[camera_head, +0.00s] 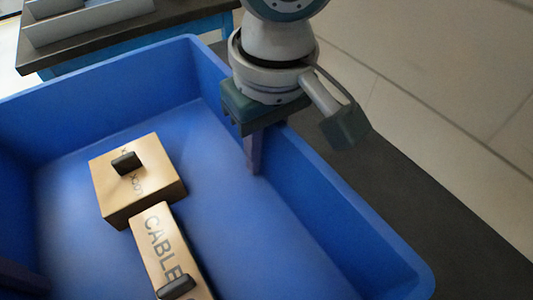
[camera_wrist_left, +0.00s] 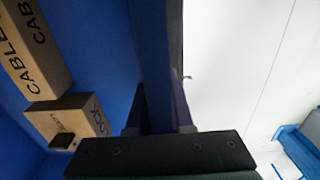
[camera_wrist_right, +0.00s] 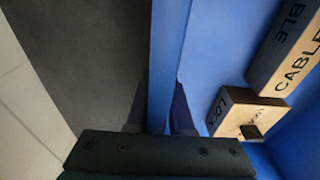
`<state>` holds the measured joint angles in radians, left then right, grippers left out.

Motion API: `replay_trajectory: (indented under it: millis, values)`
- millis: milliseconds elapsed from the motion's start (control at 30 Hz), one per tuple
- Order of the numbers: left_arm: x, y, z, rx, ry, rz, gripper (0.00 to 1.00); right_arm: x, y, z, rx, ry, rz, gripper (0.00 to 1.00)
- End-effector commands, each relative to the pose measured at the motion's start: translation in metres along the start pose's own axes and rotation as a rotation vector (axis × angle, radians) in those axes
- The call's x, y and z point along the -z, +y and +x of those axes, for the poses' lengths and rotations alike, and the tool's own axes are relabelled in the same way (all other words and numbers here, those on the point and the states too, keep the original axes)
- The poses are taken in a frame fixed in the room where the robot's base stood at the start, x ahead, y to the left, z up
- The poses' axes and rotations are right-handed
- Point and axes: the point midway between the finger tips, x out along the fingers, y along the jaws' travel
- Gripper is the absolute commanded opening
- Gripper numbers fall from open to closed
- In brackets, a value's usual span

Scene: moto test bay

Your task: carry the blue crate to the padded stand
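The blue crate (camera_head: 350,215) fills much of the head view, with two cardboard boxes inside. My right gripper (camera_head: 258,158) is at the crate's right wall. In the right wrist view its fingers (camera_wrist_right: 162,84) sit on either side of that wall, close against it. In the left wrist view my left gripper's fingers (camera_wrist_left: 158,88) straddle the opposite wall in the same way. At most a dark sliver of the left gripper shows at the lower left of the head view. I cannot pick out the padded stand for certain.
A box with "CABLE" lettering (camera_head: 160,240) lies beside a squarer box with a dark handle (camera_head: 108,185). A dark flat surface (camera_head: 425,205) lies along the crate's right side, with pale floor beyond. A blue-framed table (camera_head: 130,45) holding grey trays stands behind the crate.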

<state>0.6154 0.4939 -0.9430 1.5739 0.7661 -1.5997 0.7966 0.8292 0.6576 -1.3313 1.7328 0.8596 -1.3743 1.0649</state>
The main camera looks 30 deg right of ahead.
Motion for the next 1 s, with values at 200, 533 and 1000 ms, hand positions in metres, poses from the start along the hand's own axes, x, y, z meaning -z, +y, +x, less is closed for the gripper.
replay_trajectory:
  millis: [200,533,1000]
  values:
    - [0.000,0.001,-0.001,-0.001,-0.001,0.001,0.35,0.000,0.000,0.000,0.000,0.000,0.000,0.35]
    - [0.001,0.001,-0.019,-0.004,0.003,0.002,0.35,0.000,0.000,0.000,0.000,0.001,-0.001,0.35]
    - [0.001,0.001,-0.111,-0.003,0.002,0.001,0.35,0.000,0.000,0.000,0.000,0.001,-0.001,0.35]
